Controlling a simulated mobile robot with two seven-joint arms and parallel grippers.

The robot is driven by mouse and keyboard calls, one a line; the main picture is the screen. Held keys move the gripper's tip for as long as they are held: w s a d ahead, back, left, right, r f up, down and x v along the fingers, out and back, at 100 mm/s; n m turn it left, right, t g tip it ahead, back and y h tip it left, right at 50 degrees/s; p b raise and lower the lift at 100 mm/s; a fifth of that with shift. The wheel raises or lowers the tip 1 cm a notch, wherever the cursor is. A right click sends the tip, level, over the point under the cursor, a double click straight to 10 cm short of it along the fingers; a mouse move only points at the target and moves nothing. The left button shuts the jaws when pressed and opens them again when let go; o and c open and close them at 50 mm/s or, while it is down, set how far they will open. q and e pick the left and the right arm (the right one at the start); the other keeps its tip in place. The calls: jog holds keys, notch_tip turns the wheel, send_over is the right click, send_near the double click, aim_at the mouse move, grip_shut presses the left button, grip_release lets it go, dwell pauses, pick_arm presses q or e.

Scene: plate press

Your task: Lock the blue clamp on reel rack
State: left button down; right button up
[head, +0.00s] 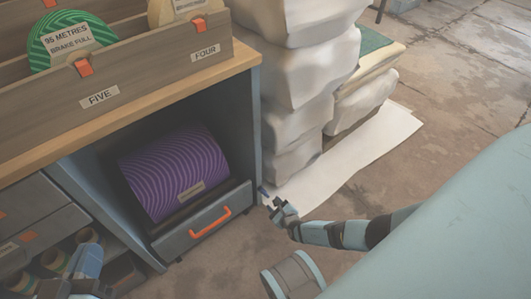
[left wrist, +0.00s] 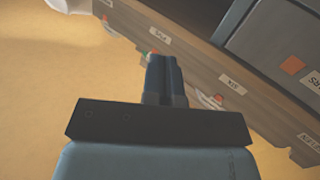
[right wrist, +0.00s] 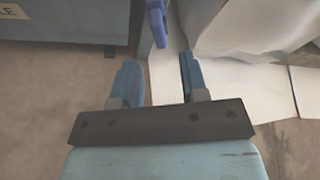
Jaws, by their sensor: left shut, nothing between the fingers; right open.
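The blue clamp (right wrist: 155,22) shows in the right wrist view as a blue lever hanging in from the top edge. In the head view a small piece of it (head: 263,191) shows at the right side of the reel rack (head: 256,140). My right gripper (right wrist: 158,65) is open and empty, with the clamp just beyond its fingertips; in the head view it is low beside the rack's front right corner (head: 279,206). My left gripper (head: 85,260) is shut and empty at the lower left; its closed fingers also show in the left wrist view (left wrist: 162,68). The clamp's upper part is out of frame.
A purple reel (head: 175,172) sits in the rack's bay above a drawer with an orange handle (head: 210,222). White wrapped stacks (head: 300,60) and a white sheet (head: 350,165) lie right of the rack. Drawers (head: 40,225) stand at left. Bare floor is at right.

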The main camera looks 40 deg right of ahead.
aim_at(267, 196)
jog(key=b+x, duration=0.1)
jog(key=x, duration=0.2)
jog(key=b+x, duration=0.2)
jog(key=x, duration=0.1)
jog(key=shift+w+f, duration=0.25)
jog(key=shift+f, duration=0.1)
pick_arm(q)
jog(key=shift+w+a+r+m+t+h+b, duration=0.25)
jog(key=shift+w+a+m+t, duration=0.25)
jog(key=shift+m, duration=0.35)
jog(key=shift+w+a+r+m+t+h+b, duration=0.1)
jog(key=shift+w+a+m+t+h+b, duration=0.2)
jog(key=shift+w+m, duration=0.45)
pick_arm(e)
jog(key=shift+w, duration=0.65)
pick_arm(q)
jog(key=shift+s, duration=0.2)
pick_arm(e)
jog(key=shift+c, duration=0.4)
